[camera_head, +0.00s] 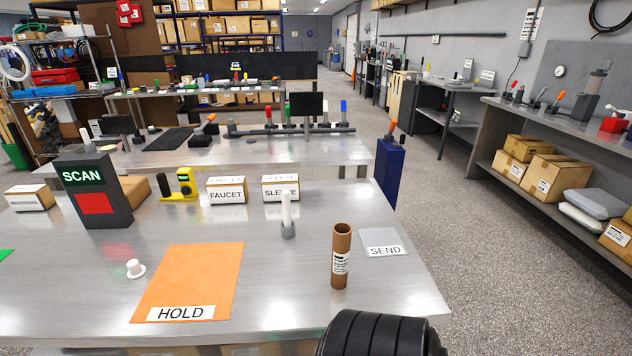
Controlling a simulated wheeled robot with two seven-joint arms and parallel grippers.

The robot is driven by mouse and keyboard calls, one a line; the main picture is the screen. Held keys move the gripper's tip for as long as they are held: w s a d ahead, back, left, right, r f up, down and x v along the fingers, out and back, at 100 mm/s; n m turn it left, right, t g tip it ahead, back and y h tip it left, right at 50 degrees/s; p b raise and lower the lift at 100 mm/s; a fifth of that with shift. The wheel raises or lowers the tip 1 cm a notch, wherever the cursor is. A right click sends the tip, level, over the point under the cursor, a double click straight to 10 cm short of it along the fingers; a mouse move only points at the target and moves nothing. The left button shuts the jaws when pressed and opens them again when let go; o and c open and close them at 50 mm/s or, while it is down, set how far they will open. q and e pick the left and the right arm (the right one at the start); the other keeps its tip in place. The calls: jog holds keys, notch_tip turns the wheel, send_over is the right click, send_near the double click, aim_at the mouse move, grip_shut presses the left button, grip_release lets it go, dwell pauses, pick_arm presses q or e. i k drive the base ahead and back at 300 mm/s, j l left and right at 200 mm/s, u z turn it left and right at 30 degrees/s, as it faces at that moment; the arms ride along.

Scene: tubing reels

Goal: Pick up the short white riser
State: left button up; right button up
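The short white riser (287,207) looks to be the slim white tube standing upright in a small grey round base (288,231) on the near metal table. It is right of the orange HOLD mat and behind and left of a brown cardboard tube. A low white flanged piece (135,267) sits on the table left of the mat. Neither of my grippers shows in the head view, so nothing is seen touching the riser.
The near table (290,318) holds the orange HOLD mat (193,275), the brown tube (340,258), the SEND card (384,243), the SCAN stand (97,203), a yellow tool (182,187), and FAUCET (227,190) and SLEEVE (281,188) boxes. The table is bare around the riser's base.

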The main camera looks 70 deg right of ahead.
aim_at(286, 195)
jog(key=z, duration=1.95)
jog(key=l+z, duration=0.4)
jog(key=i+l, duration=0.05)
